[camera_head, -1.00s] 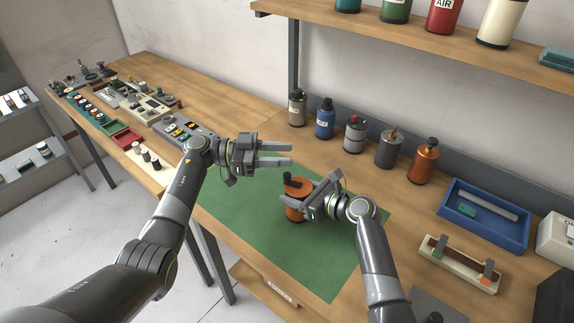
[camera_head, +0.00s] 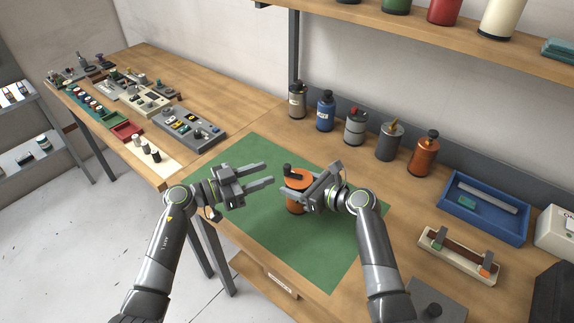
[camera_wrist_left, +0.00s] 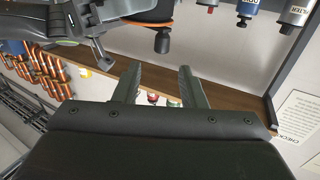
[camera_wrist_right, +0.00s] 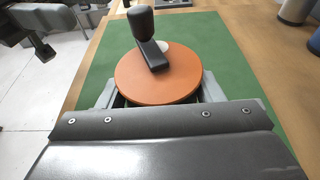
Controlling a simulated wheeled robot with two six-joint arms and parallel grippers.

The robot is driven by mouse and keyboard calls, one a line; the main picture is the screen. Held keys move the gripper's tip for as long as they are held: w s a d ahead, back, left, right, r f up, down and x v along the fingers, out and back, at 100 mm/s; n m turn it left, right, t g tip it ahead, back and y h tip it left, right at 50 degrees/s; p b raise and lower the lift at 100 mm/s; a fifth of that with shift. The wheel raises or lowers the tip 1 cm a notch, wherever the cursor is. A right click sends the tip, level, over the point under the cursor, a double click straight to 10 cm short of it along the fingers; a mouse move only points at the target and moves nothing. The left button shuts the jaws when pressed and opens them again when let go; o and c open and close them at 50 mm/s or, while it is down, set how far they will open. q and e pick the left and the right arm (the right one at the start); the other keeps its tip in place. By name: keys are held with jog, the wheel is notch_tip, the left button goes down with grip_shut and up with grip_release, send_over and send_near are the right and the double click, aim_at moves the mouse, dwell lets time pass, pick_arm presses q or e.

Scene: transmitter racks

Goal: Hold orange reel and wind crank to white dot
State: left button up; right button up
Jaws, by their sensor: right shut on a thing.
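The orange reel (camera_head: 295,181) stands upright on the green mat (camera_head: 245,225). My right gripper (camera_head: 297,194) is shut around its body below the orange top disc (camera_wrist_right: 150,85). The black crank on top has an upright knob (camera_wrist_right: 141,22) and a short arm (camera_wrist_right: 153,55). A white dot (camera_wrist_right: 164,46) shows on the disc right beside the crank arm, partly covered by it. My left gripper (camera_head: 268,173) is open and empty, its fingertips a little left of the reel, apart from the crank. The left wrist view shows the crank knob (camera_wrist_left: 162,42) beyond its fingers.
Several canisters, among them an orange one (camera_head: 425,154), line the back of the bench. A blue tray (camera_head: 484,228) and a cream fixture (camera_head: 457,258) stand at the right. Small parts and a grey board (camera_head: 188,127) lie at the left. The mat is otherwise clear.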

aim_at(287, 166)
pick_arm(q)
jog(key=x, duration=0.7)
jog(key=shift+w+d+f, duration=0.1)
jog(key=shift+w+d, duration=0.05)
jog(key=shift+d, duration=0.15)
jog(key=shift+c, duration=0.5)
grip_shut()
